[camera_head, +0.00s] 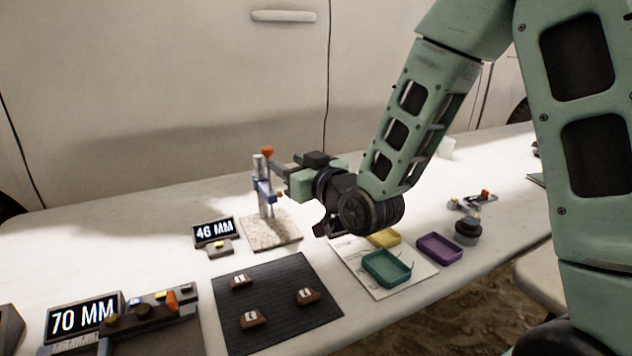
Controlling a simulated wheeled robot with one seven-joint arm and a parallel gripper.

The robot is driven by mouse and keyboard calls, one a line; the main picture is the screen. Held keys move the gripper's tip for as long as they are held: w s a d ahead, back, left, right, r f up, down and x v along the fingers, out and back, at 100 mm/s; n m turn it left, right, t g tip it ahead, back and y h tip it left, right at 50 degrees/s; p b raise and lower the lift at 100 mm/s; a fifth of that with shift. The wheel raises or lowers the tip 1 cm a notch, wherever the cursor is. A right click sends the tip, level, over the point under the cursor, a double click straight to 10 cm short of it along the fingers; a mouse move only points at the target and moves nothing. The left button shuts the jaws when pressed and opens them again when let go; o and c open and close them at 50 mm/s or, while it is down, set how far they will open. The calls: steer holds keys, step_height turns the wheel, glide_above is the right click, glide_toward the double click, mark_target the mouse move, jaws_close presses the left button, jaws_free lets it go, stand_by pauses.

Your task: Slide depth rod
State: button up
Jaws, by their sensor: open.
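The depth gauge (263,200) stands upright on a speckled stone base (272,237) in the middle of the table. It has a silver post, a blue slider and an orange knob (267,151) on top. My gripper (276,170) reaches in from the right at the upper part of the gauge, just below the orange knob. It is open. Whether its fingers touch the gauge or the rod is too small to tell. A small display (214,232) left of the gauge reads 46 MM.
A dark mat (280,335) in front holds three brown artifacts marked with letters. A yellow tray (383,238), a teal tray (386,267) and a purple tray (439,247) sit at right. A device (150,312) with a 70 MM display stands front left.

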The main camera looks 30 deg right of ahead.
steer(key=b+v, duration=0.8)
steer(key=b, duration=0.5)
steer(key=shift+b, duration=0.35)
